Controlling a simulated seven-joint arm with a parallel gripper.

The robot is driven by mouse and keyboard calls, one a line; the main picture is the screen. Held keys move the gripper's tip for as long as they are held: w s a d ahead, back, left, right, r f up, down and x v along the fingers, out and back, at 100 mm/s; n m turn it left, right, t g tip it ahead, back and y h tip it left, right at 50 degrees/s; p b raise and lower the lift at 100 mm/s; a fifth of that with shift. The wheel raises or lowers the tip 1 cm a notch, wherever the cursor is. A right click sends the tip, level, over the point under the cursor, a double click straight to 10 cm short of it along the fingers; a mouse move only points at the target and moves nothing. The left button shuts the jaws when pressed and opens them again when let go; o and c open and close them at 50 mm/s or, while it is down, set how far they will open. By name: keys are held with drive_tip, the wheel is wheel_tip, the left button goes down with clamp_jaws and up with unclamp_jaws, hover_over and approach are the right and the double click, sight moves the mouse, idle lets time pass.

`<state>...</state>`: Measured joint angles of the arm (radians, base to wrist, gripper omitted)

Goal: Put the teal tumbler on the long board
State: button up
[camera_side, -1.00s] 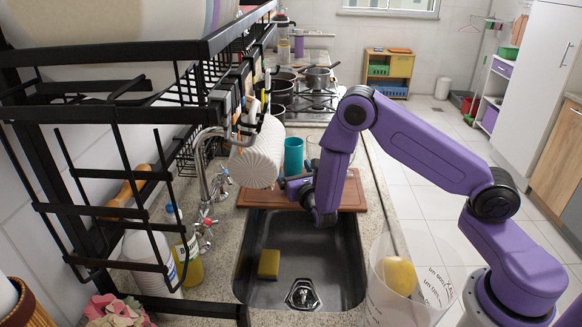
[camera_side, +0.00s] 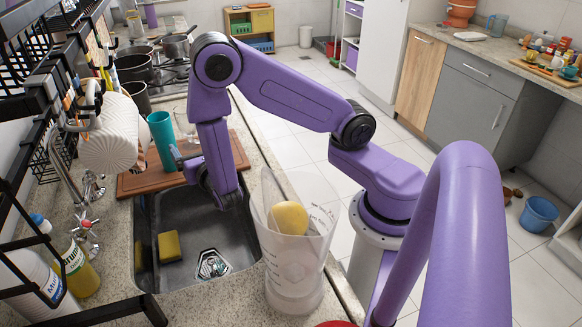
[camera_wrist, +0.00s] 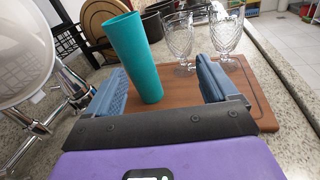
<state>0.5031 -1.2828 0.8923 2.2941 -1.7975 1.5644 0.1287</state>
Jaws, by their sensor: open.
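The teal tumbler (camera_side: 161,140) stands upright at the back of the sink, on or just behind a brown wooden board (camera_side: 146,184). In the wrist view the tumbler (camera_wrist: 140,60) rises from the brown board (camera_wrist: 182,97), with its base near the left finger. My gripper (camera_wrist: 157,86) is open, with one finger on each side of the picture and nothing gripped. The tumbler shows between the fingers, nearer the left one. I cannot tell whether it touches that finger. In the side view my gripper (camera_side: 178,157) is beside the tumbler, partly hidden by my arm.
Two clear stemmed glasses (camera_wrist: 184,42) stand right of the tumbler. A white ribbed object (camera_side: 108,135) hangs left of it by the black rack. The sink (camera_side: 205,235) holds a yellow sponge (camera_side: 169,246). A clear container with a yellow item (camera_side: 289,218) stands at its right.

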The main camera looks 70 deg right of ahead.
drive_tip(key=s+d+r+m+g+h, duration=0.1)
drive_tip(key=s+d+r+m+g, duration=0.1)
drive_tip(key=s+m+g, duration=0.4)
drive_tip(key=s+d+r+m+g, duration=0.3)
drive_tip(key=s+m, duration=0.1)
drive_tip(key=s, duration=0.3)
drive_tip(key=s+a+m+g+y, duration=0.3)
drive_tip(key=s+a+y, duration=0.1)
drive_tip(key=s, duration=0.4)
drive_tip(key=s+a+r+m+g+y, duration=0.1)
drive_tip(key=s+a+m+g+y, duration=0.1)
drive_tip(key=s+a+y, duration=0.3)
drive_tip(key=s+m+y, duration=0.1)
drive_tip(key=s, duration=0.3)
drive_tip(key=shift+s+a+r+g+y, duration=0.15)
drive_tip(key=shift+s+g+y, duration=0.1)
drive_tip(key=shift+g+y, duration=0.15)
